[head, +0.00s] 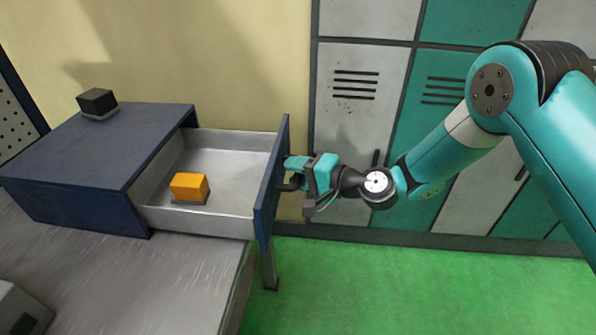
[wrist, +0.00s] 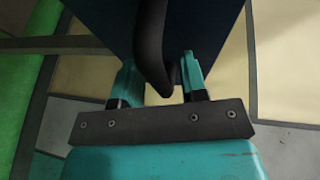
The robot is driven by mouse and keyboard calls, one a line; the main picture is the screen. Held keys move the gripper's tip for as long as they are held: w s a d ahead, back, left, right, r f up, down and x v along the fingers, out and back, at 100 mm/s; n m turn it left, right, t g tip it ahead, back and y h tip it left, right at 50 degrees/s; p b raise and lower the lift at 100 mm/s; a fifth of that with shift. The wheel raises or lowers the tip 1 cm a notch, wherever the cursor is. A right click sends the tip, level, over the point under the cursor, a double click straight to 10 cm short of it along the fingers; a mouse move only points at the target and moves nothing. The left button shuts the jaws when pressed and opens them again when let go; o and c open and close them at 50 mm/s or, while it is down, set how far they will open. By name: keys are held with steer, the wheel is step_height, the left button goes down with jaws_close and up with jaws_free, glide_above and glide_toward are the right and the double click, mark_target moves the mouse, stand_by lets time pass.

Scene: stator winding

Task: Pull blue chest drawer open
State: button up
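The dark blue chest (head: 85,155) stands on a grey table at the left of the head view. Its drawer (head: 258,148) stands well out to the right, and its pale interior shows. An orange block on a grey base (head: 189,187) lies inside the drawer. My gripper (head: 291,176) is at the outer face of the drawer's blue front. In the wrist view, the black curved handle (wrist: 150,45) passes between the two teal fingers of my gripper (wrist: 160,75). The fingers appear shut on it, though the exact contact is partly hidden.
A small black block (head: 97,101) sits on top of the chest. The grey table (head: 150,285) ends below the drawer front. Grey and teal lockers (head: 365,115) stand behind my arm. The green floor (head: 420,285) in front of them is clear.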

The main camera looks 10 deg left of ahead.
stand_by(0.4)
steer(key=shift+d, duration=0.35)
steer(key=b+v, duration=0.4)
steer(key=v, duration=1.2)
steer(key=shift+s+d+r, duration=0.15)
steer(key=shift+d+r, duration=0.1)
steer(key=s+r+n+g+h+p, duration=0.1)
steer(key=s+r+n+g+h, duration=0.2)
steer(key=s+r+n+g, duration=0.35)
steer(key=s+d+r+n+h, duration=0.1)
steer(key=s+d+r+h, duration=0.1)
steer(key=s, duration=0.3)
steer(key=s+d+r+n+t+h+p, duration=0.1)
steer(key=s+d+r+h, duration=0.1)
steer(key=s+d+h, duration=0.1)
steer(key=s+d+r+n+h, duration=0.1)
steer(key=s+d+r+h, duration=0.1)
steer(key=s+d, duration=0.2)
steer(key=s, duration=0.3)
steer(key=shift+h, duration=0.4)
